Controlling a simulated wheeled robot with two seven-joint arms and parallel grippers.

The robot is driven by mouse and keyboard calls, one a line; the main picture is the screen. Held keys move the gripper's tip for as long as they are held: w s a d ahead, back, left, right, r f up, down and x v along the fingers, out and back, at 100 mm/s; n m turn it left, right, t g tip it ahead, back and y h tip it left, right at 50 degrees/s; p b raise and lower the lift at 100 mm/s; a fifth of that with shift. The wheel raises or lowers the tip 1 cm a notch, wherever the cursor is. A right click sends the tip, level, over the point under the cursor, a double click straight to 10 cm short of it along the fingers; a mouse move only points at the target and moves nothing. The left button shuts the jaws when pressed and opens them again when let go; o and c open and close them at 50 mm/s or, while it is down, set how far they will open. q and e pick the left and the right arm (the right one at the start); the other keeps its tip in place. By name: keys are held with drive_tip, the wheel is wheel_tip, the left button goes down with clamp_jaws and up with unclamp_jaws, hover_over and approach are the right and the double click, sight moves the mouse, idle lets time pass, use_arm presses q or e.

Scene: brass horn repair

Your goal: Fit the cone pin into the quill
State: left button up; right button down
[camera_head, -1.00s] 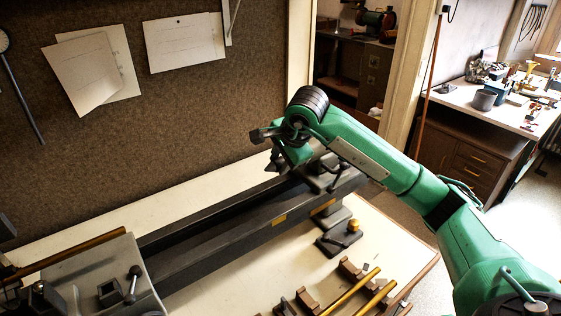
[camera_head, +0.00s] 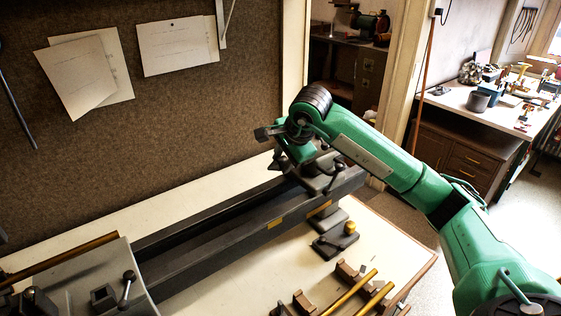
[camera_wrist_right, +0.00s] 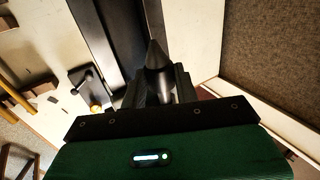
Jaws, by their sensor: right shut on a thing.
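The cone pin (camera_wrist_right: 157,56) is dark and pointed. In the right wrist view it stands between the two dark fingers of my right gripper (camera_wrist_right: 160,84), tip pointing away from the palm. The gripper is shut on it. In the head view my right gripper (camera_head: 282,166) is small and dark, over the right part of the lathe bed (camera_head: 225,232), partly covered by my wrist. The dark lathe fitting with lever handles (camera_head: 320,182) is close to its right. I cannot make out the quill or its opening. My left gripper is not in view.
A block with a brass knob (camera_head: 350,228) stands in front of the bed. Wooden rests (camera_head: 303,302) and brass tubes (camera_head: 350,292) lie at the bench front. A grey lathe housing with a lever (camera_head: 128,278) is at lower left. The pinboard wall (camera_head: 230,110) rises behind.

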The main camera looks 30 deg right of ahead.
drive_tip(key=shift+w+d+b, duration=0.2)
drive_tip(key=shift+d+b, duration=0.2)
drive_tip(key=shift+d, duration=0.95)
drive_tip(key=c, duration=1)
unclamp_jaws()
drive_tip(key=shift+o, duration=0.2)
drive_tip(key=shift+r, duration=0.15)
